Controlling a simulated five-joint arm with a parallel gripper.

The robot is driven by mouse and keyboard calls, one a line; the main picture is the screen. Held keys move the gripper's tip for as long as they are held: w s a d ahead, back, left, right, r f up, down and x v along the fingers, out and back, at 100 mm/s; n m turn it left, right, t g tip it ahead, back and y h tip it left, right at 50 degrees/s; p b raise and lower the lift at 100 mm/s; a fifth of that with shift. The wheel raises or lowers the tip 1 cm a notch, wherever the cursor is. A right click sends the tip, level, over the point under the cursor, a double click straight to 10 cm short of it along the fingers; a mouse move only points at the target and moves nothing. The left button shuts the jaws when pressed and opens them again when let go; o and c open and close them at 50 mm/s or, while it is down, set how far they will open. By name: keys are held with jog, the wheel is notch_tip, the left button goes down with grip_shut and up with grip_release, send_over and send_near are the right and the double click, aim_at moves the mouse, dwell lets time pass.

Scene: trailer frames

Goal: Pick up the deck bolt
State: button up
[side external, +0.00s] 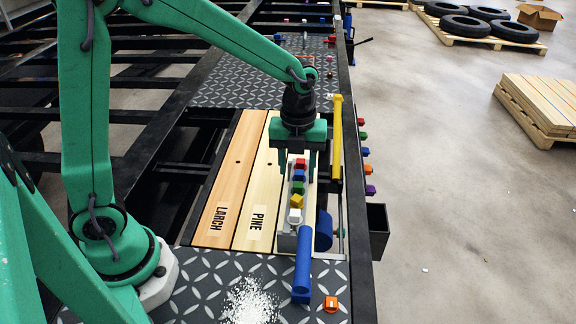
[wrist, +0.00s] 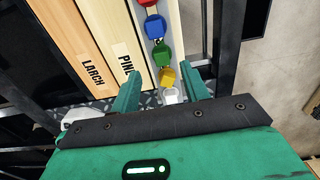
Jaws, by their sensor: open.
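Several coloured block-like heads, possibly deck bolts, stand in a row on a narrow grey strip: red (side external: 300,163), blue (side external: 299,175), green (side external: 298,188), yellow (side external: 296,201) and white (side external: 294,215). I cannot tell which one is the deck bolt. My gripper (side external: 297,172) is open above this row, pointing down. In the wrist view, my gripper (wrist: 160,72) has its fingers on either side of the row near the yellow head (wrist: 167,77). The white head (wrist: 171,95) is nearer the palm. Nothing is between the fingers that I can see held.
Larch (side external: 228,180) and pine (side external: 262,190) boards lie left of the row. A yellow bar (side external: 336,135) and the black trailer rail (side external: 352,200) stand right. A blue cylinder (side external: 303,260), an orange block (side external: 331,304) and white granules (side external: 250,302) are in front.

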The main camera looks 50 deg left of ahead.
aim_at(298, 184)
jog(key=shift+d+f, duration=0.1)
jog(key=shift+f, duration=2.4)
jog(key=shift+w, duration=0.1)
grip_shut()
jog(key=shift+r, duration=0.2)
notch_tip(298, 184, up, 10)
jog(key=shift+f, duration=0.1)
